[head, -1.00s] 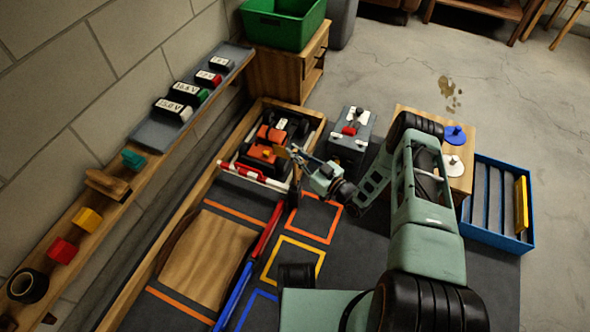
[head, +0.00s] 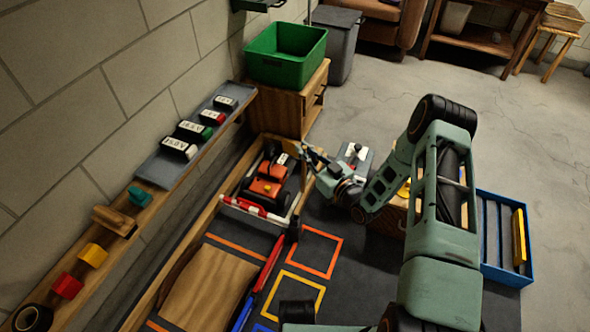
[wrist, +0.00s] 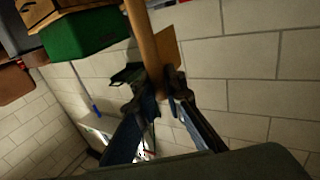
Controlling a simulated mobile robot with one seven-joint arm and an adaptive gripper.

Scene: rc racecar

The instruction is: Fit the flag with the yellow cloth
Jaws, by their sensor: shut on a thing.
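The orange race car (head: 264,188) sits in a wood-framed bay along the wall, with dark wheels and a red and white bar at its near end. My gripper (head: 308,157) is raised to the right of the car's far end and apart from it. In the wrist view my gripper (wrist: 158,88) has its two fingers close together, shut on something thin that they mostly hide. A flat tan-yellow piece (wrist: 168,48) just beyond the fingertips looks like the flag's cloth. I cannot make out the flag clearly in the head view.
A green bin (head: 286,58) stands on a wooden cabinet (head: 280,97) beyond the bay. A grey block (head: 355,153) lies behind my wrist. A blue tray (head: 506,278) is at right. A wall shelf (head: 160,172) holds labelled packs and small blocks.

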